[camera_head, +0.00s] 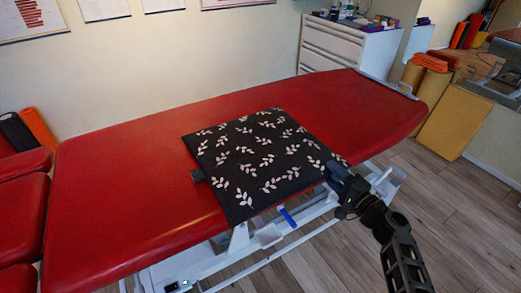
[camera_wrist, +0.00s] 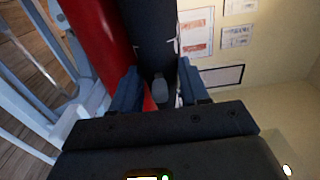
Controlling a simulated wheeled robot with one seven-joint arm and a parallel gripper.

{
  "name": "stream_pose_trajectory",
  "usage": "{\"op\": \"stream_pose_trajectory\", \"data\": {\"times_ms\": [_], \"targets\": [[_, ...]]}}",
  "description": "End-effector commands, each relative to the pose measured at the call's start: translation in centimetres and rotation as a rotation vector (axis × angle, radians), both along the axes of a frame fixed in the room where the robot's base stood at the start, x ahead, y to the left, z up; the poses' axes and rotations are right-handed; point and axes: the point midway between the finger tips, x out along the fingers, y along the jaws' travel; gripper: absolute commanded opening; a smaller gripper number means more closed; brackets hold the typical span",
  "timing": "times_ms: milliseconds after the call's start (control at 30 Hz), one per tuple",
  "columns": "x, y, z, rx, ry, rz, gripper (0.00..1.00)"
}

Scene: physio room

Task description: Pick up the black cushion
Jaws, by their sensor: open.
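The black cushion (camera_head: 262,158) is flat and square with a pale leaf print. It lies on the red treatment table (camera_head: 120,180), reaching its near edge, with a small dark tab on its left side. My gripper (camera_head: 338,178) is at the cushion's right corner and hides part of it. In the wrist view, the open fingers (camera_wrist: 158,78) stand on either side of the dark cushion (camera_wrist: 150,30), with a small grey piece between them. I cannot tell whether either finger touches the cushion.
A white drawer cabinet (camera_head: 340,45) with small items on top stands behind the table. Yellow and orange rolls and a tan block (camera_head: 455,120) are at the right. The table's white frame lies below my gripper. Wooden floor (camera_head: 455,210) is open at the lower right.

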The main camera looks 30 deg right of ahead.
Motion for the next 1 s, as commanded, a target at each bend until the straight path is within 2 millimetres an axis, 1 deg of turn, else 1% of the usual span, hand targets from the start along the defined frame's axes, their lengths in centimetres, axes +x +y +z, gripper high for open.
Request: {"op": "stream_pose_trajectory", "data": {"times_ms": [133,600,1000], "targets": [[-0.02,0.00,-0.01,0.000,0.000,0.000,0.45],[-0.05,-0.03,-0.01,0.000,0.000,-0.001,0.00],[-0.03,-0.08,0.11,0.001,-0.002,-0.002,0.00]]}}
